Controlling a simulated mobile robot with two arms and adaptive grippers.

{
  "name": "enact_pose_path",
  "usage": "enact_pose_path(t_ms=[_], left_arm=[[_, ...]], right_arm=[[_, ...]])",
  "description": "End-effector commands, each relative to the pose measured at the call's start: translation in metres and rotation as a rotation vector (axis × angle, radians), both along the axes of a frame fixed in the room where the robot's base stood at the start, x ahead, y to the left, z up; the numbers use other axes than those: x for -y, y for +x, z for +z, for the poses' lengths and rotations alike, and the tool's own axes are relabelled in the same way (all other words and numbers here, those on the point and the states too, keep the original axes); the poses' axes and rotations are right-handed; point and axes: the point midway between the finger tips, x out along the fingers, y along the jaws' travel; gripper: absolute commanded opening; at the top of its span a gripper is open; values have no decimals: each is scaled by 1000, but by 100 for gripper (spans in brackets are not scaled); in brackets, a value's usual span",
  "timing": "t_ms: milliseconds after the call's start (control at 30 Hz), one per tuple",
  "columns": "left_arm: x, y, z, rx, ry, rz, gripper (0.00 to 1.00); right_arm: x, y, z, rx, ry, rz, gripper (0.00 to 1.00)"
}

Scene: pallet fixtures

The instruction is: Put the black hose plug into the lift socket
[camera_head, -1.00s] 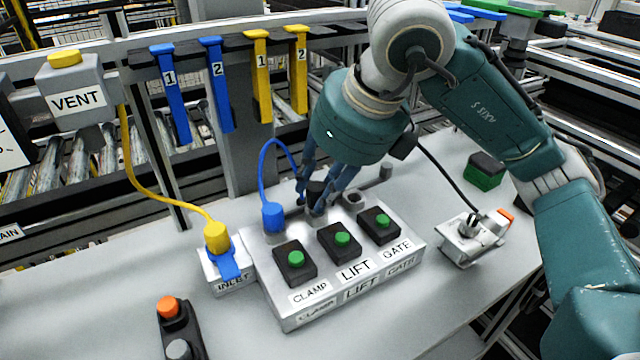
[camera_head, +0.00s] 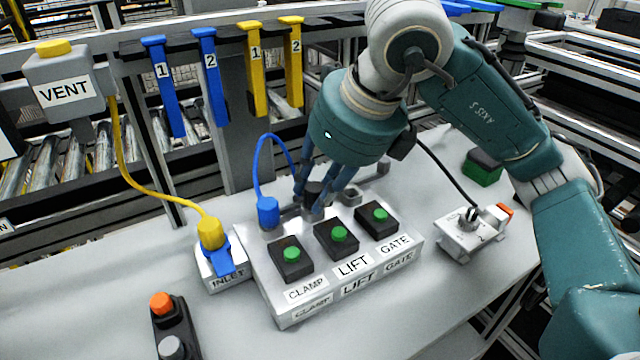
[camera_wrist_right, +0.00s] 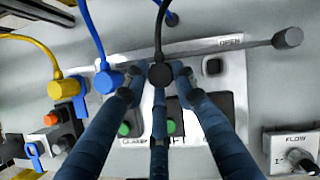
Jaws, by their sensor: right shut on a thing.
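My right gripper (camera_head: 313,198) is shut on the black hose plug (camera_head: 314,187), with its fingers pointing down around it. The plug is at the back of the grey valve box (camera_head: 262,292), behind the LIFT button (camera_head: 338,236). In the right wrist view the black plug (camera_wrist_right: 159,74) sits between the fingertips, with its black hose running up. The lift socket is hidden under the plug and fingers, so I cannot tell how far the plug is in. A blue plug (camera_head: 268,212) stands at the CLAMP position. My left gripper is not in view.
The bare GATE socket (camera_head: 351,196) is just right of the fingers. A yellow plug (camera_head: 211,232) is at the INLET block (camera_head: 226,278). A flow knob unit (camera_head: 468,233) stands to the right. A lever (camera_wrist_right: 255,45) crosses behind the box.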

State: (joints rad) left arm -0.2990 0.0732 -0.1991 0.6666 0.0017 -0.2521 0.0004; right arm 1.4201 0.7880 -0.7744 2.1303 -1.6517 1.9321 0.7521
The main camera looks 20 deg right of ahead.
Motion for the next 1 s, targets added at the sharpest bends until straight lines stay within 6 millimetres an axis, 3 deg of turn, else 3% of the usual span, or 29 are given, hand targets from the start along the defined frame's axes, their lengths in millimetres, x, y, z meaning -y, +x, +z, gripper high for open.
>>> enact_pose_path(t_ms=[133, 167, 267, 467, 600, 667, 1000], left_arm=[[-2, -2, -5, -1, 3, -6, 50], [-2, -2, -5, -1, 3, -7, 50], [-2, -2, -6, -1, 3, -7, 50], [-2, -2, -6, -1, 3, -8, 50], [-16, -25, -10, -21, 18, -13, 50], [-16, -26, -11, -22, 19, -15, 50], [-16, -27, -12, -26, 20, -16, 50]], right_arm=[[1, -1, -7, -8, -5, 0, 1], [1, -1, -7, -8, -5, 0, 30], [1, -1, -8, -7, -5, 0, 48], [1, -1, -7, -5, -4, 0, 48], [1, -1, -6, -4, -3, -1, 48], [2, -2, -2, -2, -2, 0, 48], [13, -21, 42, -1, 1, 0, 48]])
